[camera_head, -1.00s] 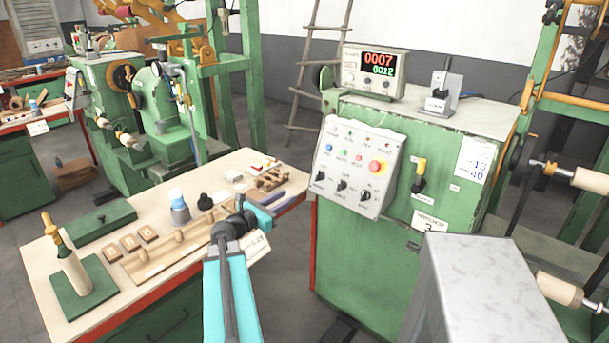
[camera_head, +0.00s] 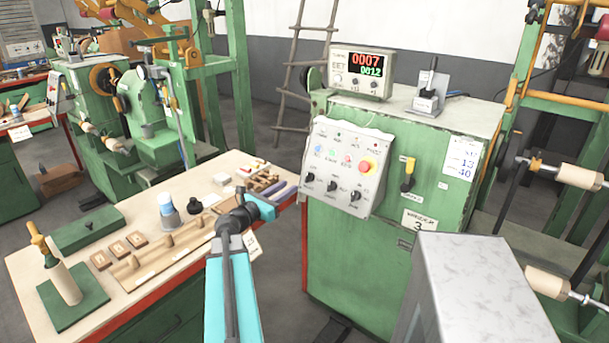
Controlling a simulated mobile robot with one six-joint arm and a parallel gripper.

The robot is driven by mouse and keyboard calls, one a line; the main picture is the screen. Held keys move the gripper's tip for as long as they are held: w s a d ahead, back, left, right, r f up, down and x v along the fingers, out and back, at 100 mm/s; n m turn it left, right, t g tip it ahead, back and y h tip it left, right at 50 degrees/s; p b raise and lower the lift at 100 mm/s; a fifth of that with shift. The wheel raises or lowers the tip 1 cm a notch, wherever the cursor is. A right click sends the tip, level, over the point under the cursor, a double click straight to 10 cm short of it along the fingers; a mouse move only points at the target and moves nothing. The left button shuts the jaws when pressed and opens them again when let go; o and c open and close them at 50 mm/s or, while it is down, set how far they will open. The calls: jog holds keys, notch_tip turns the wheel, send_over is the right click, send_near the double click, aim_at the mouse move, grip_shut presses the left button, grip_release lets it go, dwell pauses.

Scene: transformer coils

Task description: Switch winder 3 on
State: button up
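Winder 3 is the green cabinet (camera_head: 375,265) right of centre, with a "Winder 3" plate (camera_head: 418,221) on its front. Its sloped pale control panel (camera_head: 345,167) carries coloured buttons, a red round button on yellow (camera_head: 367,167) and a row of black knobs. Right of the panel is a switch with a yellow handle (camera_head: 409,165) pointing up over a black lower part. A counter display (camera_head: 361,71) on top is lit and reads 0007 and 0012. My gripper (camera_head: 262,206) is over the bench's right end, left of the cabinet and apart from it. Its fingers are not clear.
The bench (camera_head: 130,205) at left holds a wooden rack, small blocks, a blue-white bottle (camera_head: 168,208) and a spool on a green base (camera_head: 73,298). A grey metal box (camera_head: 490,290) stands at front right. Other green machines stand at back left.

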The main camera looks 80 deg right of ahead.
aim_at(308, 174)
jog(key=p+x, duration=0.2)
jog(key=x, duration=0.9)
